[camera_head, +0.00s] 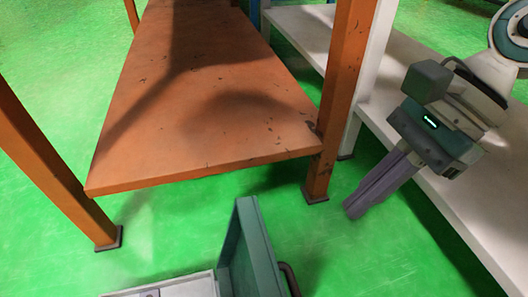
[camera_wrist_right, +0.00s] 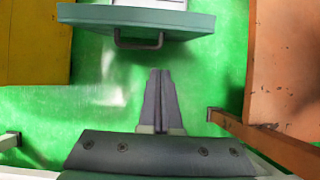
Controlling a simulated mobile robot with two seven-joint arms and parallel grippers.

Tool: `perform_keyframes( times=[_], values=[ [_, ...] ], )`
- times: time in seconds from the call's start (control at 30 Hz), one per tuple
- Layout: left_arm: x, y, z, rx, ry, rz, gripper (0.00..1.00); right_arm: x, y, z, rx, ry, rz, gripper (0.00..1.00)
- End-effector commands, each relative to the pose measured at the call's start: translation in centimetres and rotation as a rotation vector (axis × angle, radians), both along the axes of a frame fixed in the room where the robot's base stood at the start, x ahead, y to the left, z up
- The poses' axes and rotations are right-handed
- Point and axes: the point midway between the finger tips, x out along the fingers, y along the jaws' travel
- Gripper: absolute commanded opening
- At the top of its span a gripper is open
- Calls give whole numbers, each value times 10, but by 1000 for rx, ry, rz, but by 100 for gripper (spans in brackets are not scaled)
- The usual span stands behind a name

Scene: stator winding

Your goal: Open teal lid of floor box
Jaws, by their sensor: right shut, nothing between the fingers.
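The teal lid (camera_head: 250,250) of the floor box stands raised, near upright, at the bottom of the head view. A dark handle (camera_head: 289,279) sits on its outer face. Part of the box (camera_head: 195,287) shows to the left of the lid; the rest is cut off by the frame. In the right wrist view the teal lid (camera_wrist_right: 190,23) and its handle (camera_wrist_right: 138,40) lie beyond my fingertips. My right gripper (camera_head: 354,208) is shut and empty, pointing down, to the right of the lid and apart from it. It also shows in the wrist view (camera_wrist_right: 160,75). My left gripper is out of view.
An orange table with a low shelf (camera_head: 205,100) stands behind the lid, its leg (camera_head: 335,100) between the lid and my right arm. A white shelf (camera_head: 400,150) runs behind my right arm. A yellow thing (camera_wrist_right: 35,40) is at the wrist view's left. Green floor is clear around the gripper.

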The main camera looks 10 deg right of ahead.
Motion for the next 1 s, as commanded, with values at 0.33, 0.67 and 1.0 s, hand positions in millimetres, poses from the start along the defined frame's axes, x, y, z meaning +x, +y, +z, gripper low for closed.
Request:
perform_keyframes(
  times=[0.33,0.67,1.0],
  values=[
    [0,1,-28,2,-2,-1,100,-3,8,-39,-25,9,16,0],
    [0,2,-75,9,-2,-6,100,-4,43,-102,-23,9,13,0],
    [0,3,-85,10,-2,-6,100,-4,79,-86,-24,5,14,0]
  ],
)
